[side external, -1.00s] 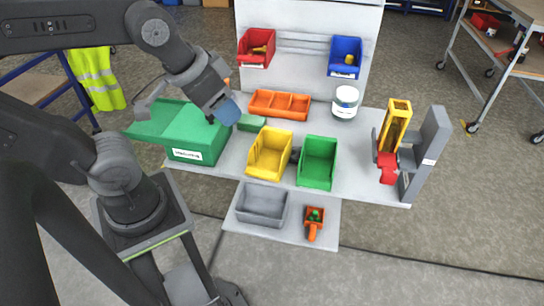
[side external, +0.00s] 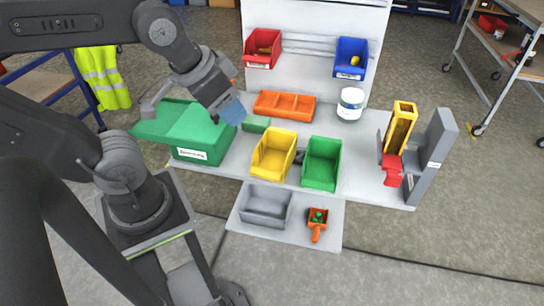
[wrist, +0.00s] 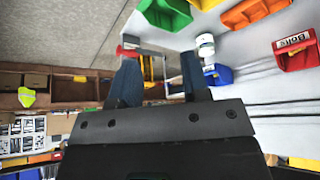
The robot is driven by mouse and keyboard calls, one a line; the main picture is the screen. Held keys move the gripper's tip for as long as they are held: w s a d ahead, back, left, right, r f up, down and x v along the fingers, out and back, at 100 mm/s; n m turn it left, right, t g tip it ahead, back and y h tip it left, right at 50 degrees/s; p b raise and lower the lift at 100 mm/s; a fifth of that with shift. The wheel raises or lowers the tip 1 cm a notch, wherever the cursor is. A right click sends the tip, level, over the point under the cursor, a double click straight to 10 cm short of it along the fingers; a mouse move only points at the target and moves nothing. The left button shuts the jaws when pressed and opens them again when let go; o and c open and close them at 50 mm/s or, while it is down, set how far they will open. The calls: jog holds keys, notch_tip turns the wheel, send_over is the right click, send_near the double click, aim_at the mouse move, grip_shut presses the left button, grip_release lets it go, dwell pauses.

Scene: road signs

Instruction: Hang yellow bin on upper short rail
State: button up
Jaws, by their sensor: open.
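The yellow bin (side external: 273,155) stands upright on the grey-white bench top, left of a green bin (side external: 321,165). The white back panel (side external: 310,20) carries horizontal rails (side external: 308,46); a red bin (side external: 262,49) hangs at its left and a blue bin (side external: 350,58) at its right. I cannot tell which rail is the upper short one. My gripper (side external: 232,108) is above the bench, up and left of the yellow bin and apart from it. In the wrist view my gripper (wrist: 160,78) has its fingers spread with nothing between them.
A large green box (side external: 198,140) with an open lid is beside my gripper. An orange tray (side external: 284,105) and a white jar (side external: 350,103) stand behind the yellow bin. A grey bin (side external: 265,205) and an orange scoop (side external: 317,224) are in front. A yellow-and-grey fixture (side external: 400,128) stands right.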

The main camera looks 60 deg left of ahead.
jog(key=shift+c, duration=0.6)
jog(key=m+y, duration=0.5)
jog(key=y, duration=0.7)
send_near(264, 177)
jog(key=s+a+f, duration=0.1)
jog(key=s, duration=0.2)
notch_tip(264, 177, down, 5)
jog(key=m+t+h, duration=0.1)
jog(key=m+t, duration=0.3)
jog(key=t, duration=0.3)
jog(key=shift+w+a+r+m+t, duration=0.35)
jog(key=shift+a+r, duration=0.1)
jog(key=shift+a, duration=0.3)
jog(key=shift+w+a+r+m+t, duration=0.25)
jog(key=shift+w+a+r+t, duration=0.15)
jog(key=shift+a, duration=0.35)
jog(key=shift+x, duration=3.6)
